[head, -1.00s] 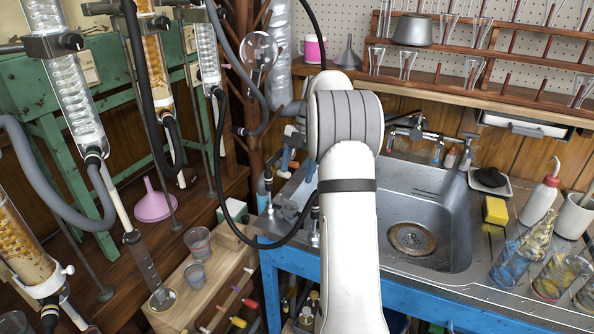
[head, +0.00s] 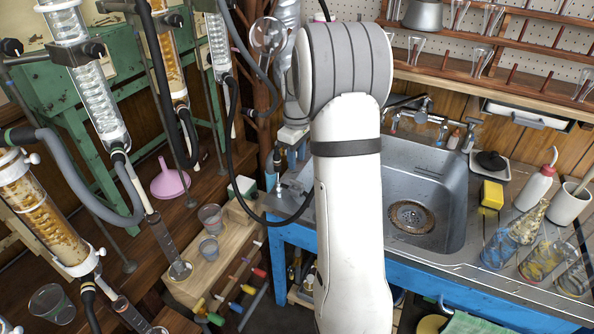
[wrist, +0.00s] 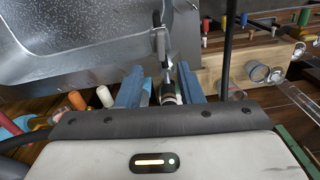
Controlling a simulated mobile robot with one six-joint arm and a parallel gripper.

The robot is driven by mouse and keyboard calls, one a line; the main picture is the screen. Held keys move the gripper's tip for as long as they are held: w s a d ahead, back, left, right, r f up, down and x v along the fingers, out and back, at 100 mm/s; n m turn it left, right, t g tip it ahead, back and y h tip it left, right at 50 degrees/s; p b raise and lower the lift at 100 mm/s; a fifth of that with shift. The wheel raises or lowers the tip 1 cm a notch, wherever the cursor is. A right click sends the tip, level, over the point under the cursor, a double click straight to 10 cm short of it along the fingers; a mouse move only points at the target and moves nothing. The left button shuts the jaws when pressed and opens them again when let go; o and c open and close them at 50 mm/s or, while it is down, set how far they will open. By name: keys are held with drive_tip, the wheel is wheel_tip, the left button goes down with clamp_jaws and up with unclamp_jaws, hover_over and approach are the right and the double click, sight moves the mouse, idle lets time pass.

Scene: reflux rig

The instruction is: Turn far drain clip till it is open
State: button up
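In the wrist view, my gripper (wrist: 161,72) has its two blue fingers spread, with a visible gap between them. A small dark fitting (wrist: 168,92) with a pale, reddish band lies between the fingers, with space at its sides. A thin metal lever (wrist: 160,40) stands just past the fingertips against the sink's grey metal. I cannot tell for sure whether this is the far drain clip or how far it is turned. In the head view, my arm covers part of the sink's left end, and no clip can be made out clearly there.
The steel sink (head: 451,214) lies right of my arm. A black hose (head: 233,150) loops toward the sink's left edge. Glass condensers (head: 99,100) and a pink funnel (head: 170,182) stand at left. A wooden block (head: 207,272) with coloured taps sits below; it also shows in the wrist view (wrist: 215,68).

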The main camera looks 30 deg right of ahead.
sight(296, 181)
drive_tip(key=shift+a+f, duration=0.1)
drive_tip(key=shift+f, duration=0.4)
wheel_tip(296, 181, down, 7)
drive_tip(key=shift+r+b, duration=0.1)
drive_tip(key=shift+b, duration=0.25)
drive_tip(key=shift+c, duration=0.3)
clamp_jaws()
